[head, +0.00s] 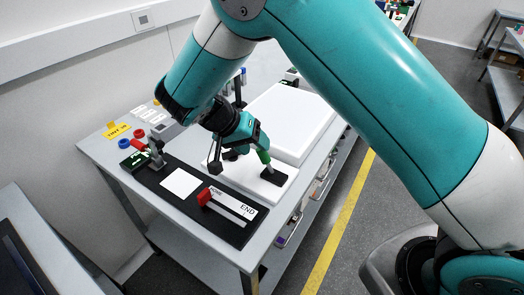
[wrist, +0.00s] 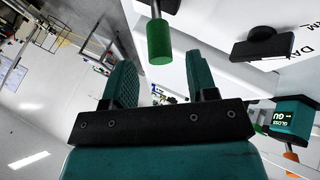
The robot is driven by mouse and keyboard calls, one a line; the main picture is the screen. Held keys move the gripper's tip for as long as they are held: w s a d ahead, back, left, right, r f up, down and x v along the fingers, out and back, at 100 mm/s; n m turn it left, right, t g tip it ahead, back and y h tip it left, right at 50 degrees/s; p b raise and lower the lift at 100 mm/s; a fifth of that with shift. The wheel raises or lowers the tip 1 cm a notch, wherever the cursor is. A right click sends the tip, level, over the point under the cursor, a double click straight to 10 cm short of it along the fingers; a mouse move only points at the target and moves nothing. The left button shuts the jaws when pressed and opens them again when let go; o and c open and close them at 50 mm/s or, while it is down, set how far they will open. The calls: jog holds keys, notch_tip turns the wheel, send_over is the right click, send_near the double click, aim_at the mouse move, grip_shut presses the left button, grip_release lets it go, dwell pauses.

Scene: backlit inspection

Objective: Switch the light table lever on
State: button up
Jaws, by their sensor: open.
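The lever has a green grip (head: 263,156) on a thin stem that rises, tilted, from a black base (head: 274,178) on a white panel. In the wrist view the green grip (wrist: 159,43) hangs from the top edge, beyond my fingertips and between their lines. My gripper (head: 254,141) is close beside the grip in the head view. In the wrist view my gripper (wrist: 164,82) is open, with nothing seen between its two teal fingers. Whether a finger touches the grip I cannot tell. The white light table (head: 288,122) lies behind the lever.
A black board with a red-handled slider (head: 204,197) marked END and a white square (head: 181,183) lies in front. A red-handled clamp (head: 119,131), blue rings and a yellow label (head: 117,131) are at the left.

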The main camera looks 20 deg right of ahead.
aim_at(262, 152)
jog(key=shift+x, duration=2.05)
grip_shut()
